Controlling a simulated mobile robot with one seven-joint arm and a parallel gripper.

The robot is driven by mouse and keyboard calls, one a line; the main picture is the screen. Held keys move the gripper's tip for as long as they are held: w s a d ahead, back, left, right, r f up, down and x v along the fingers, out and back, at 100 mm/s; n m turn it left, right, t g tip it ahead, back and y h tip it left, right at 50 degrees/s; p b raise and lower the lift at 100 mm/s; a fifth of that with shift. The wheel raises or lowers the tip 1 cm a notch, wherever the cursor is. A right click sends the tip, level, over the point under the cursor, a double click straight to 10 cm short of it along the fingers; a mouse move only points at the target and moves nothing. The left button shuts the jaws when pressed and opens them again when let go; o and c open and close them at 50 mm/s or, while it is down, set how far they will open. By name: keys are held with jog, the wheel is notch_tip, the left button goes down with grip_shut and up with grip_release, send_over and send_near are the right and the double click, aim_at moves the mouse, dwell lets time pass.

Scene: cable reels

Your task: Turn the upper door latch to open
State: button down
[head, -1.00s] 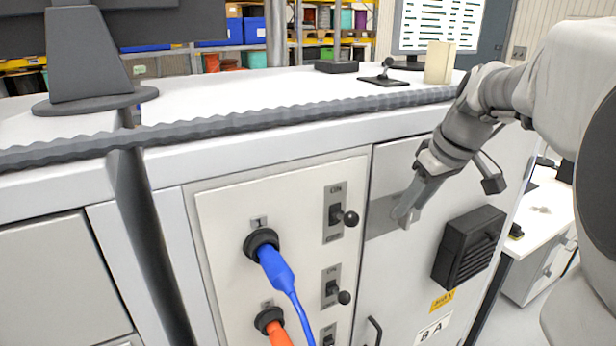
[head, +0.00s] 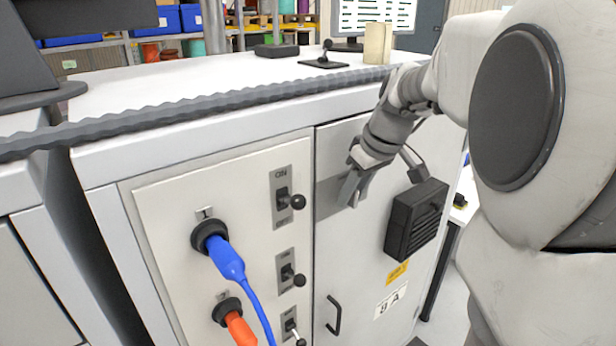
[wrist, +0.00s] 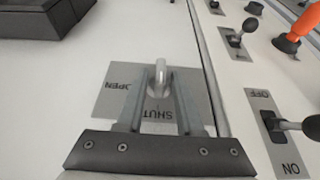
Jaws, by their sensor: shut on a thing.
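The upper door latch (wrist: 160,74) is a small pale metal handle on a grey plate (wrist: 106,104) marked OPEN and SHUT. In the wrist view the lettering is upside down, and the handle lines up with the word SHUT. My gripper (wrist: 160,92) is shut on the latch, with one finger on each side of it. In the head view my gripper (head: 350,190) is at the grey plate (head: 328,197) on the upper left of the cabinet door (head: 350,255). The gripper hides the latch there.
Left of the door is a panel with black-knobbed switches (head: 284,200), a blue plug (head: 228,260) and an orange plug (head: 240,328). A black vent box (head: 416,218) sticks out right of the latch. A door handle (head: 334,315) is below. A ridged edge (head: 230,110) runs along the top.

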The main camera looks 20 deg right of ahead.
jog(key=shift+d+r+y+p, duration=0.1)
jog(key=shift+y+p, duration=0.2)
jog(key=shift+w+d+m+g+y+p, duration=0.15)
jog(key=shift+m+g+y+p, duration=0.35)
jog(key=shift+y+p, duration=0.6)
jog(key=y, duration=0.1)
jog(key=g+y+p, duration=0.1)
jog(key=y, duration=0.1)
jog(key=y+p, duration=0.1)
jog(key=y, duration=0.1)
jog(key=shift+d+f+m+g, duration=0.2)
jog(key=shift+d+m+g, duration=0.1)
jog(key=shift+m, duration=0.1)
jog(key=y, duration=0.3)
jog(key=m+y+p, duration=0.1)
jog(key=shift+w+d+f+g, duration=0.1)
jog(key=shift+f+g, duration=0.15)
jog(key=shift+g, duration=0.05)
jog(key=shift+f+m+y, duration=0.15)
jog(key=shift+m+y, duration=0.25)
jog(key=shift+y, duration=0.75)
jog(key=shift+f+m+y, duration=0.1)
jog(key=shift+m+y, duration=0.3)
jog(key=shift+y, duration=0.75)
jog(key=c, duration=0.9)
grip_release()
